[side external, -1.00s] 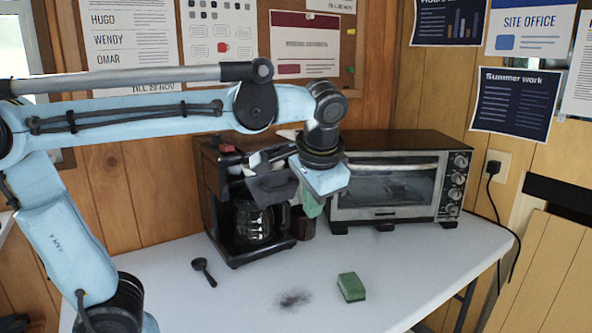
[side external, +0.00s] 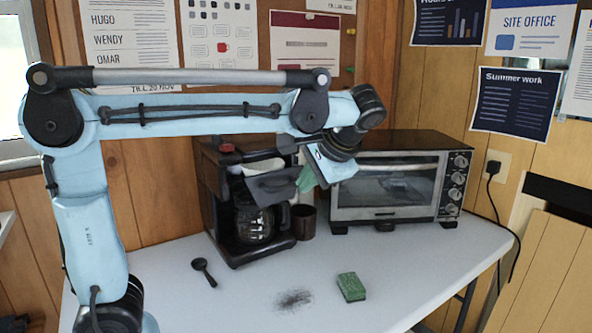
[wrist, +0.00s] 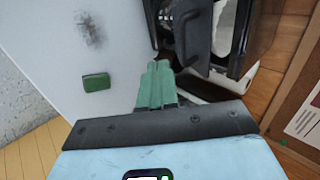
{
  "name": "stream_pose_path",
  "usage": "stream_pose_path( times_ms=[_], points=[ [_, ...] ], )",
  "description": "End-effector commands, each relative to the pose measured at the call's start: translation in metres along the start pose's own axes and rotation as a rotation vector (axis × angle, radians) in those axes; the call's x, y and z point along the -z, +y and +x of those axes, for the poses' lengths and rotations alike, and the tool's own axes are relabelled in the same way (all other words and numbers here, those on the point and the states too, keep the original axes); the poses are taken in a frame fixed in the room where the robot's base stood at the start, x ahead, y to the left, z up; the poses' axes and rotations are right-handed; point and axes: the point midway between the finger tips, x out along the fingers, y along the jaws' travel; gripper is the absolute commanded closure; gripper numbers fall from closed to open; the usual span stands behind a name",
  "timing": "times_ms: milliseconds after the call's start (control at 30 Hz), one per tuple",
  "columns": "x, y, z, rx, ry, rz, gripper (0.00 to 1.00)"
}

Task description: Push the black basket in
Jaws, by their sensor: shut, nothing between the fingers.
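The black basket (side external: 272,188) juts out of the front of the coffee maker (side external: 212,190), above the glass jug, with a white filter (side external: 262,167) showing over it. In the wrist view the basket (wrist: 193,32) is at the upper right, beyond my fingertips. My gripper (side external: 304,181) has green fingers, shut and empty. It is just right of the basket's outer end in the side view; I cannot tell if they touch. The fingers also show in the wrist view (wrist: 156,82), with a gap to the basket there.
A toaster oven (side external: 386,205) stands close on the right. A brown cup (side external: 303,222) stands between it and the coffee maker. A green sponge (side external: 351,287), a black scoop (side external: 204,272) and a dark smudge (side external: 294,299) are on the white table. The table's front is mostly clear.

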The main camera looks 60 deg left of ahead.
Motion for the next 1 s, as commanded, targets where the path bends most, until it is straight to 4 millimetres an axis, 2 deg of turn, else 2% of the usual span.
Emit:
stream_pose_path(
  times_ms=[100, 300, 500, 833, 1000],
  points=[
    [-0.001, -0.002, 0.023, 0.000, -0.002, -0.003, 1.00],
    [-0.001, -0.019, 0.042, 0.000, -0.001, -0.002, 1.00],
    [0.000, -0.024, 0.050, 0.000, 0.001, 0.000, 1.00],
    [0.000, -0.025, 0.050, -0.001, 0.001, 0.000, 1.00],
    [0.000, -0.041, 0.064, -0.001, -0.002, -0.005, 1.00]
  ],
)
